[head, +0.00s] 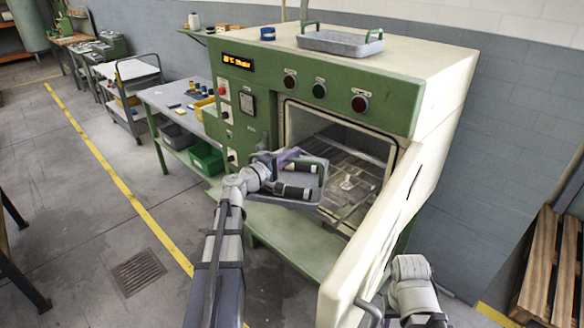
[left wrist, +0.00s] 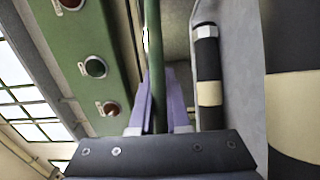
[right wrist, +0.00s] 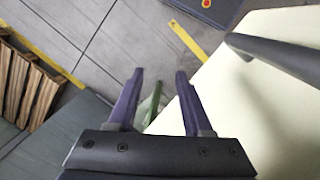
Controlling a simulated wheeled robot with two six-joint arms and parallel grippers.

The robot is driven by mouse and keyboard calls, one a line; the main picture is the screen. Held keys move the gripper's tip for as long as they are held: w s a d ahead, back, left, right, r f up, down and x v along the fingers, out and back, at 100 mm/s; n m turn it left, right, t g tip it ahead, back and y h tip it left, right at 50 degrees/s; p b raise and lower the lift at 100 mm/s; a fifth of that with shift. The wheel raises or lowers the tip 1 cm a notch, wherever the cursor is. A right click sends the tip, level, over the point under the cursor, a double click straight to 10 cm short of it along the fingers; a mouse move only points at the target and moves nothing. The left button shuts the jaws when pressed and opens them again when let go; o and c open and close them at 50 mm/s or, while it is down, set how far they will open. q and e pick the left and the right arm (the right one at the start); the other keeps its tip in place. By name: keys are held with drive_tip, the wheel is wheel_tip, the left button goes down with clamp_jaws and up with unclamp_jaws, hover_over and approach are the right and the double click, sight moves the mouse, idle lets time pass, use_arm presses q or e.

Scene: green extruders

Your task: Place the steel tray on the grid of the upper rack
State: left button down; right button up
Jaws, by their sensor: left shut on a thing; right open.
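A steel tray (head: 268,203) with green handles holds black cylinders (head: 298,192) with pale bands. My left gripper (head: 285,157) is shut on the tray's green handle (left wrist: 153,60), holding it in front of the oven opening. The grid of the upper rack (head: 352,162) shows inside the open oven chamber, behind and right of the tray; a small pale object (head: 348,183) shows in the chamber. My right gripper (right wrist: 158,85) is open and empty beside the cream oven door (right wrist: 265,95), apart from its grey handle (right wrist: 285,62). Its fingers are not clear in the head view.
The open oven door (head: 385,245) stands to the right of the chamber. Another tray with green handles (head: 340,42) sits on the oven top. A side table (head: 170,98) with bins stands left. A wooden pallet (head: 555,265) is at far right.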

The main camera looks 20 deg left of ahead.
sight(264, 187)
use_arm(q)
drive_tip(key=shift+f+b, duration=1.15)
drive_tip(key=shift+f, duration=0.4)
drive_tip(key=shift+f, duration=0.15)
drive_tip(key=c, duration=0.9)
unclamp_jaws()
drive_tip(key=shift+r, duration=0.25)
drive_tip(key=v, duration=1.2)
